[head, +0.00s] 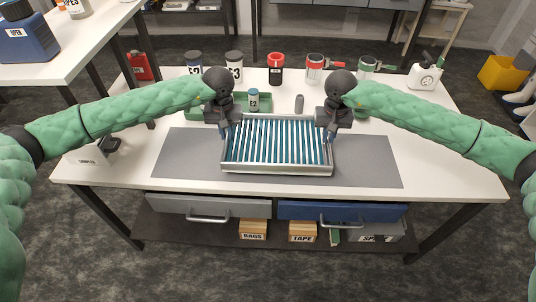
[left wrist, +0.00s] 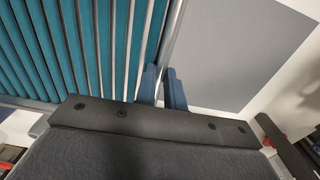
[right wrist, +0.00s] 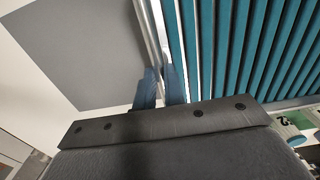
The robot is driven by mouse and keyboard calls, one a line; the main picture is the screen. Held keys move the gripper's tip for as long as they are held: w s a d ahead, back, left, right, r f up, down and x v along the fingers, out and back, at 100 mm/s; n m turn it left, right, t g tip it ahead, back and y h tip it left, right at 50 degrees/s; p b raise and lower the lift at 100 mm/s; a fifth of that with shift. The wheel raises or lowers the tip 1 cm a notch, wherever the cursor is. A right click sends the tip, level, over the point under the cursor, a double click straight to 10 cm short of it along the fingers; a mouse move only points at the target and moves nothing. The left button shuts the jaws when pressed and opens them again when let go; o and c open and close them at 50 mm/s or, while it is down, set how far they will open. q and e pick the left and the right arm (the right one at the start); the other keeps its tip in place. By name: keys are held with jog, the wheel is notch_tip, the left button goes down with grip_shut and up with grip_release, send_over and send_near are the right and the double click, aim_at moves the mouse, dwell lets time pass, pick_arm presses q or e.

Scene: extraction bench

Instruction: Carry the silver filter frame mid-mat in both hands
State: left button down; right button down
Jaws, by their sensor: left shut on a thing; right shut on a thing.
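The silver filter frame (head: 277,170) with blue-teal slats is over the middle of the grey mat (head: 370,170). My left gripper (head: 225,133) is shut on the frame's left side rim, and my right gripper (head: 330,134) is shut on its right side rim. In the left wrist view the blue fingers (left wrist: 161,88) pinch the frame's rim (left wrist: 174,35). In the right wrist view the fingers (right wrist: 161,88) pinch the opposite rim (right wrist: 150,35). The frame looks about level. I cannot tell whether its underside touches the mat.
A green tray (head: 196,108) with a small bottle (head: 253,99) lies behind the frame. Several jars, a red-lidded one (head: 276,68) among them, and a white jug (head: 425,77) line the bench's back edge. The mat is bare on both sides.

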aim_at(228, 142)
pick_arm(q)
jog(key=shift+d, duration=0.15)
pick_arm(e)
jog(key=shift+w+d, duration=0.1)
jog(key=shift+d, duration=0.1)
